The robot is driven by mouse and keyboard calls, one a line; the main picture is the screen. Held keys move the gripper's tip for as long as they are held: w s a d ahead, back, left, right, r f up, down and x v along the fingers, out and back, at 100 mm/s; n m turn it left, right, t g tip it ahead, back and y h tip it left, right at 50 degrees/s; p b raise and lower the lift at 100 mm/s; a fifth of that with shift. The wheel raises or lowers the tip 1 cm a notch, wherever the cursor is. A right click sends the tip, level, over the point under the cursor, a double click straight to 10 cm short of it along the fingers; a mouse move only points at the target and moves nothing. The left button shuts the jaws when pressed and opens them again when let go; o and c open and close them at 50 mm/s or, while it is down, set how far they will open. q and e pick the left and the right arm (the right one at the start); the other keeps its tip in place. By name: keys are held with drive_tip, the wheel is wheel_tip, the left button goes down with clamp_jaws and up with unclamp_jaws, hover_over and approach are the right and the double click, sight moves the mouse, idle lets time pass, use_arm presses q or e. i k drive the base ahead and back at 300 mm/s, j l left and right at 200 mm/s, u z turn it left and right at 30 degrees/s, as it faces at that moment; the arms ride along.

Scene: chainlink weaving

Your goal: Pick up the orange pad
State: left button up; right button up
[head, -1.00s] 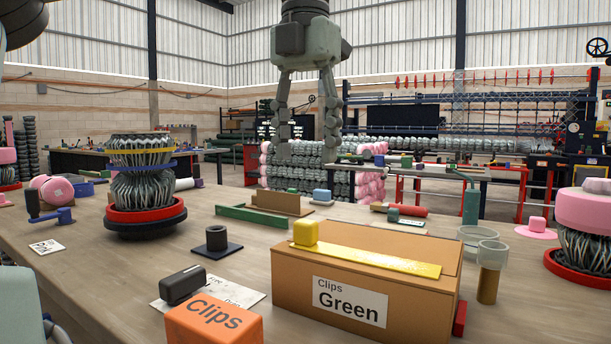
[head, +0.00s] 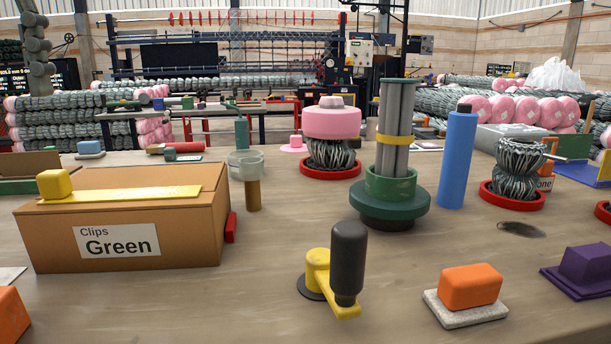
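The orange pad (head: 469,287) is a block with rounded edges in the head view, at the lower right. It sits on a flat, pale grey stone-like base (head: 466,311) on the wooden table. No gripper is near it. My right gripper is not in view.
A yellow clamp with a black handle (head: 348,258) stands left of the pad, and a purple block (head: 588,264) lies to its right. Behind are a green stand with grey rods (head: 389,200), a blue cylinder (head: 458,160) and a cardboard box (head: 190,235). Bare table surrounds the pad.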

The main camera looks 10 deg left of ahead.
sight(465, 295)
drive_tip(key=k, duration=1.9)
